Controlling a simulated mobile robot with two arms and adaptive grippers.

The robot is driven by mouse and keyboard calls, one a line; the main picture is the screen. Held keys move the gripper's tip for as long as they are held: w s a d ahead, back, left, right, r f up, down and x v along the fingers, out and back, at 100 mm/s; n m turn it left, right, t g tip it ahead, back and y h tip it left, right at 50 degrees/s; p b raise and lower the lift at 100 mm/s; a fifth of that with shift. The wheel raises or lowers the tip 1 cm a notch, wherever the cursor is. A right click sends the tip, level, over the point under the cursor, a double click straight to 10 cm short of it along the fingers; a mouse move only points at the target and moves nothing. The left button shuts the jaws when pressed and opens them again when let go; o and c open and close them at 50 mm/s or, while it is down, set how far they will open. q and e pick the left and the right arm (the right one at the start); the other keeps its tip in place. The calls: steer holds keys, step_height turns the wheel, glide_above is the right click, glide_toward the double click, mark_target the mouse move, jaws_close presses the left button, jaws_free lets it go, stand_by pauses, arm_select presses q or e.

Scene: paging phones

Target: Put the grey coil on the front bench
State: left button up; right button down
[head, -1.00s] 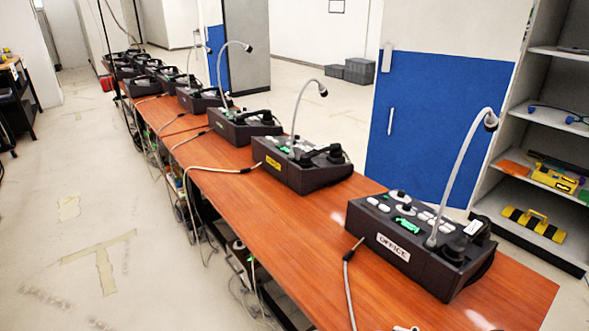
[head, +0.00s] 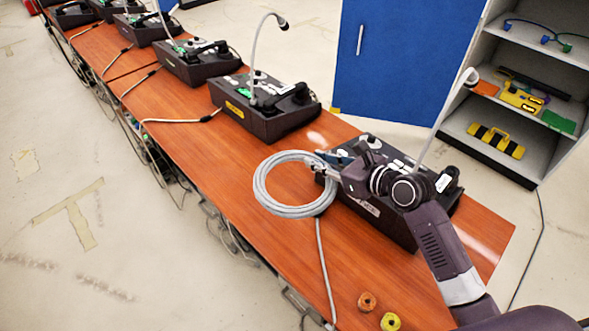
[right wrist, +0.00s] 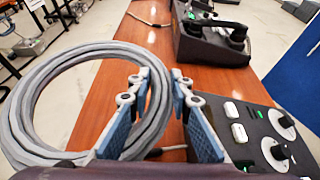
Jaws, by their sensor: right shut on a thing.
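The grey coil (head: 260,186) is a ring of thick grey cable over the near part of the orange-brown wooden bench (head: 205,150). My right gripper (head: 318,168) is shut on the right side of the coil. In the right wrist view the coil (right wrist: 80,57) fills the left side, with its right edge at the blue-padded fingers (right wrist: 160,115). The coil looks roughly level; whether it touches the bench top is hard to tell. My left gripper is not in view.
A paging phone (head: 385,225) with a gooseneck stands under my right wrist. Another phone (head: 262,112) stands farther back, with more beyond. An orange roll (head: 367,301) and a yellow roll (head: 390,321) lie at the near edge. A shelf unit (head: 515,62) stands right.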

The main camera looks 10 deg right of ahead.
step_height(320, 180, down, 12)
steer(key=shift+f+b, duration=0.2)
steer(key=shift+b, duration=1.05)
step_height(320, 180, down, 5)
steer(key=shift+b, duration=1)
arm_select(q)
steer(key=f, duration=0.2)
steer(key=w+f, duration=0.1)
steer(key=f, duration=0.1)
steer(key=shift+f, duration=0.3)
arm_select(e)
steer(key=shift+r, duration=0.1)
steer(key=c, duration=1.7)
jaws_free()
steer(key=shift+c, duration=0.2)
steer(key=v, duration=1)
steer(key=shift+s+d, duration=0.25)
steer(key=shift+s, duration=0.1)
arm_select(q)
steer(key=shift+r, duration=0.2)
arm_select(e)
steer(key=shift+s+d+r, duration=0.3)
steer(key=shift+s+r, duration=0.05)
steer(key=shift+s, duration=0.15)
